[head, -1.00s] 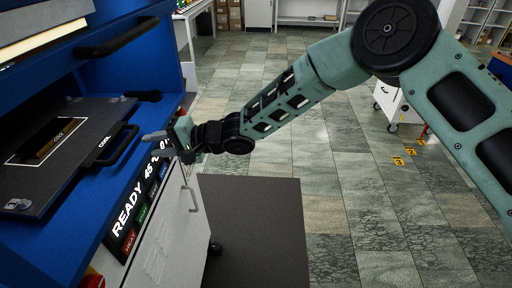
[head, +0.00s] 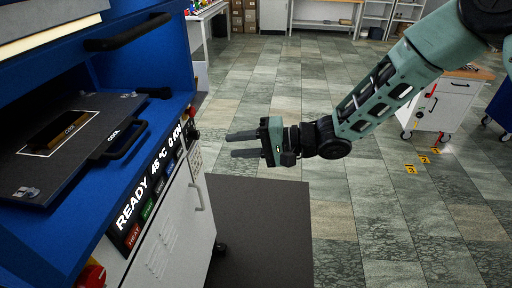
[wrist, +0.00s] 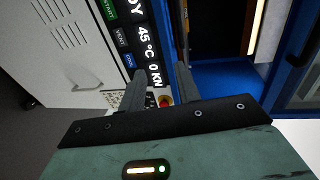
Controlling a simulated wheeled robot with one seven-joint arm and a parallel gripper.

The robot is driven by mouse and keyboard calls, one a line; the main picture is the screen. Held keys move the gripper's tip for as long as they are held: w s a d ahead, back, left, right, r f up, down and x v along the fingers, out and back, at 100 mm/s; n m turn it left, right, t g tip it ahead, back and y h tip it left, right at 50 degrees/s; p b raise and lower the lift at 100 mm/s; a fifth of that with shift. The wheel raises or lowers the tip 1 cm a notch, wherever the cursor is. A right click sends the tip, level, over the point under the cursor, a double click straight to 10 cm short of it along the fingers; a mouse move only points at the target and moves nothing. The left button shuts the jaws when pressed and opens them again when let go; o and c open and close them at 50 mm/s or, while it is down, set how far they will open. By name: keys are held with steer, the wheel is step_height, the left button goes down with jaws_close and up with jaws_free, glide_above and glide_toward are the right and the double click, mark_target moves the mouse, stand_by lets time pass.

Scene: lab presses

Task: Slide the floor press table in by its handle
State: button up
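The floor press table is a dark flat plate (head: 105,110) with a white-outlined block on it, lying on the blue bed of the press in the head view. Its black bar handle (head: 126,140) is at the plate's right edge, near the front of the bed. My gripper (head: 229,145) is to the right of the handle, clear of the press front, with its two fingers apart and nothing between them. In the wrist view my open fingers (wrist: 160,88) point toward the press's display panel (wrist: 142,40); I cannot make out the table handle there.
The blue press frame (head: 150,45) has another black handle (head: 135,33) above the table. A white cabinet (head: 175,230) with a grey handle stands below the display. A dark mat (head: 262,235) lies on the floor.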

steer(key=shift+f+v, duration=0.2)
steer(key=shift+v, duration=0.7)
steer(key=shift+f+v, duration=0.15)
steer(key=shift+v, duration=0.7)
steer(key=shift+d, duration=0.1)
jaws_close()
steer(key=shift+s, duration=0.1)
